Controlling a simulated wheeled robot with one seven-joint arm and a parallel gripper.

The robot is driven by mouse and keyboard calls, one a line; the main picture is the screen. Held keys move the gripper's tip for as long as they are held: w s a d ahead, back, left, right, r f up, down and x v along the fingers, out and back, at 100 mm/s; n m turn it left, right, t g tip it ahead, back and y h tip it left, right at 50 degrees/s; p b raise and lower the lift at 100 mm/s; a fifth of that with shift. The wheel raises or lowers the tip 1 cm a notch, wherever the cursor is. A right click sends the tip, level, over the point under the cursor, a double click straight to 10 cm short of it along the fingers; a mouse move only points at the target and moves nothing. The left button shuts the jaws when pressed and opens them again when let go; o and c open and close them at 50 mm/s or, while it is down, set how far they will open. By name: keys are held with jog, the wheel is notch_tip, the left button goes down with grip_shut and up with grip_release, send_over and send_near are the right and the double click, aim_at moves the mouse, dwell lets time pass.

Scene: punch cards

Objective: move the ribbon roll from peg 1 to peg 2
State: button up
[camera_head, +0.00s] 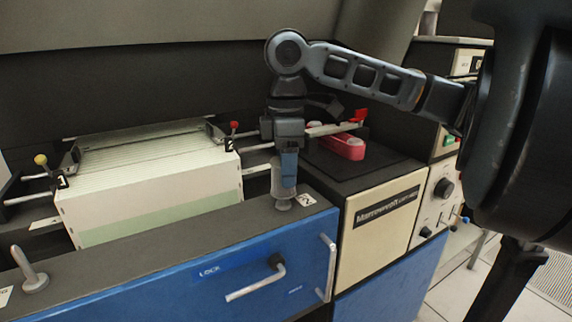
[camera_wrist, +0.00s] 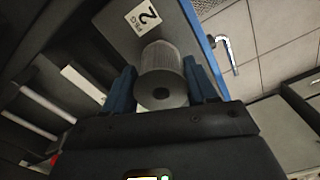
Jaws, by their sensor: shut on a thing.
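The ribbon roll (camera_head: 278,179) is a pale grey cylinder, upright at peg 2 (camera_head: 282,205), whose round foot shows below it. The wrist view shows the roll (camera_wrist: 164,88) end-on with a dark central hole. My gripper (camera_head: 286,172) points down with its blue fingers on either side of the roll, shut on it. The fingers also show in the wrist view (camera_wrist: 160,78). Whether the roll rests fully on the foot is hard to tell. Peg 1 (camera_head: 30,268) stands bare at the far left.
The label for peg 2 (camera_head: 306,199) lies beside it. A card stack (camera_head: 150,185) fills the tray at left. A blue front panel (camera_head: 190,270) with handles is below the ledge. A red object (camera_head: 340,145) sits on the dark top behind my gripper.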

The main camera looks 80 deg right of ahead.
jog(key=shift+f+b, duration=0.75)
jog(key=shift+f, duration=0.5)
dwell(0.5)
jog(key=o, duration=1.2)
jog(key=shift+r, duration=0.15)
notch_tip(320, 180, up, 8)
jog(key=shift+f+p, duration=0.25)
jog(key=shift+p, duration=0.05)
